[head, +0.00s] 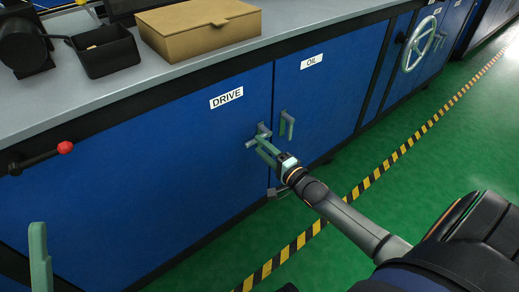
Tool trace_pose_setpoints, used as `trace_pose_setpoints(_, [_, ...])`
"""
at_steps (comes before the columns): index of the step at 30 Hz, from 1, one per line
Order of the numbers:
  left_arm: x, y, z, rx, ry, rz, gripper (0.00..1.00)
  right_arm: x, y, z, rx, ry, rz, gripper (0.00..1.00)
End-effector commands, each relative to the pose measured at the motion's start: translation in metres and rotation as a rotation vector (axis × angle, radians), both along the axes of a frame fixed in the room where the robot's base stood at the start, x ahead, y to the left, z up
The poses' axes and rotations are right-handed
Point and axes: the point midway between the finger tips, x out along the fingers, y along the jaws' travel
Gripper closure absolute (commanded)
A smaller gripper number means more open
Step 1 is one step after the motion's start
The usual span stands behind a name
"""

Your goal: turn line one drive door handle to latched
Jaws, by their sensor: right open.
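The blue door labelled DRIVE (170,165) is closed in the head view. Its small grey-green handle (262,129) is near the door's right edge, partly hidden by my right gripper. My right gripper (262,148) is open, with its fingers at the handle. I cannot tell whether they touch it or have it between them, and the handle's exact angle is hard to read. A grey-green upright piece at the lower left edge looks like a finger of my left gripper (39,258); the rest is out of frame.
The OIL door (325,85) has its own upright handle (287,124) close to the right. A red-knobbed lever (42,158) sticks out at left. A cardboard box (200,28) and black bin (105,52) stand on the worktop. A handwheel (418,45) is farther right. Green floor is clear.

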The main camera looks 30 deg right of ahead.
Motion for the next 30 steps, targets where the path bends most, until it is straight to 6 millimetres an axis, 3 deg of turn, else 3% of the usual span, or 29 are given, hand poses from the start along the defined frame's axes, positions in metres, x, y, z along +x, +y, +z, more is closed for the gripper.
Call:
trace_pose_setpoints(5, [0.0005, -0.0002, -0.0065, -0.003, 0.005, -0.003, 0.16, 0.0133, 0.0009, -0.0003, 0.001, -0.001, -0.001, 0.5])
trace_pose_setpoints(14, [0.0003, -0.0007, -0.0065, -0.002, 0.007, -0.006, 0.16, 0.0151, 0.0012, 0.0, 0.001, 0.001, 0.0, 0.5])
trace_pose_setpoints(27, [0.0, -0.0011, -0.0063, -0.001, 0.005, -0.008, 0.16, 0.0148, 0.0012, 0.0, 0.001, 0.001, 0.0, 0.97])
trace_pose_setpoints(30, [0.0, -0.0011, -0.0063, -0.001, 0.005, -0.008, 0.16, 0.0148, 0.0012, 0.0, 0.001, 0.001, 0.0, 1.0])
